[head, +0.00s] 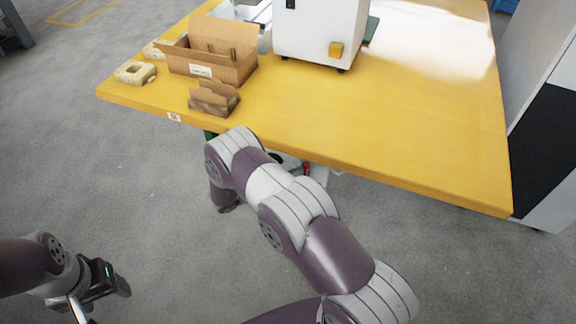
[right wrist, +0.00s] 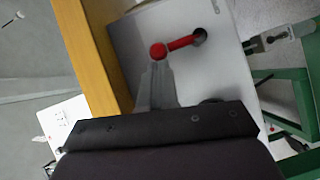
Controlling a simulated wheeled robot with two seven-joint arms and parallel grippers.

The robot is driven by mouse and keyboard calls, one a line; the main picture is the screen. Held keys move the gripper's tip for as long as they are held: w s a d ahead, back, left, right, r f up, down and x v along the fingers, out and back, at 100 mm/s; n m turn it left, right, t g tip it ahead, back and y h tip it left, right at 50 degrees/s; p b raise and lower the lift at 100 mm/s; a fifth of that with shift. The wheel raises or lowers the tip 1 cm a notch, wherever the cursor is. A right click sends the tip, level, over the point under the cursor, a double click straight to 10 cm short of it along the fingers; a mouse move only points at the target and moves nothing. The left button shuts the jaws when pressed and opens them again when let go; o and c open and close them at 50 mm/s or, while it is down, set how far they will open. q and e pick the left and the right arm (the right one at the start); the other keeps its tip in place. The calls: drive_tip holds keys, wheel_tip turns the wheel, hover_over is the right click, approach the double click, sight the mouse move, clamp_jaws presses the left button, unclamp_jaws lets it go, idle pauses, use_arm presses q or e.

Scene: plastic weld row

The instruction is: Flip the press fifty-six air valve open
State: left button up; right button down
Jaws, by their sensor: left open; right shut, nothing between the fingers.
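The red valve lever (right wrist: 180,44) shows in the right wrist view. It has a round red knob at its left end and a dark round pivot at its right end, on a light grey panel (right wrist: 228,72). My right gripper (right wrist: 160,66) is shut and empty, its grey fingertips just below the knob. I cannot tell whether they touch it. In the head view my right arm covers much of the area under the table edge, and its fingertips do not show clearly. My left gripper (head: 118,282) is open and empty over the floor at the lower left.
The yellow table (head: 400,120) has its front edge close beyond my right arm. An open cardboard box (head: 215,68), a smaller carton (head: 213,98), beige parts (head: 135,72) and a white machine (head: 318,35) stand on it. Green frame bars (right wrist: 285,88) lie right of the panel. The floor at left is clear.

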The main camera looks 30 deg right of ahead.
drive_tip(key=shift+s+d+r+m+p, duration=0.1)
drive_tip(key=shift+s+r+m+p, duration=0.15)
drive_tip(key=shift+p, duration=0.3)
